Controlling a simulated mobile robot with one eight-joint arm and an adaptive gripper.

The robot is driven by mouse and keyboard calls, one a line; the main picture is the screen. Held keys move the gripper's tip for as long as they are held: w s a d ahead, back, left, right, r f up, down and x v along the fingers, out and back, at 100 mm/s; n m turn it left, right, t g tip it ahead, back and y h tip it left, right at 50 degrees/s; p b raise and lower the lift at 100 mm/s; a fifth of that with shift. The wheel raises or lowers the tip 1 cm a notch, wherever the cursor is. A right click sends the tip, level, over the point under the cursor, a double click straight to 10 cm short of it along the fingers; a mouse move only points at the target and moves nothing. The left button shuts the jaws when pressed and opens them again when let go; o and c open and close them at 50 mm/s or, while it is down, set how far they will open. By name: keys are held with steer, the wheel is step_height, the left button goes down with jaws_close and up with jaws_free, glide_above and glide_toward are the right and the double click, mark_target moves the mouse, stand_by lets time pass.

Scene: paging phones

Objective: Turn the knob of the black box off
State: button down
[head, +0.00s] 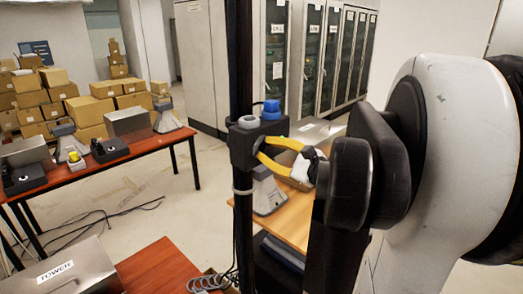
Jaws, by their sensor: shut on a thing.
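A black box (243,151) shows near the middle of the head view, in front of a dark upright pole. A small grey round knob (249,122) is on its top at the left. A blue cap (271,106) on a grey base shows at its top right. My gripper (262,148), with yellow fingers, comes from the right and its fingertips meet the box's right side. The fingers are shut on the box; the exact contact is small and partly hidden. My arm hides what is to the right.
A wooden table (290,218) with a grey device (267,193) stands behind and below the gripper. A red-brown table (160,142) at left holds boxes and devices. A metal box marked TOWER (68,275) is at lower left. Cables lie on open floor between.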

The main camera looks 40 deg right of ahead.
steer(key=n+b, duration=0.1)
steer(key=n, duration=0.3)
steer(key=n+b, duration=0.1)
steer(key=n, duration=0.3)
steer(key=shift+n, duration=0.3)
steer(key=n+b, duration=0.1)
steer(key=n, duration=0.3)
steer(key=shift+r, duration=0.1)
steer(key=n, duration=0.5)
stand_by(0.3)
steer(key=c, duration=1.1)
jaws_free()
steer(key=shift+w, duration=0.1)
steer(key=shift+c, duration=0.2)
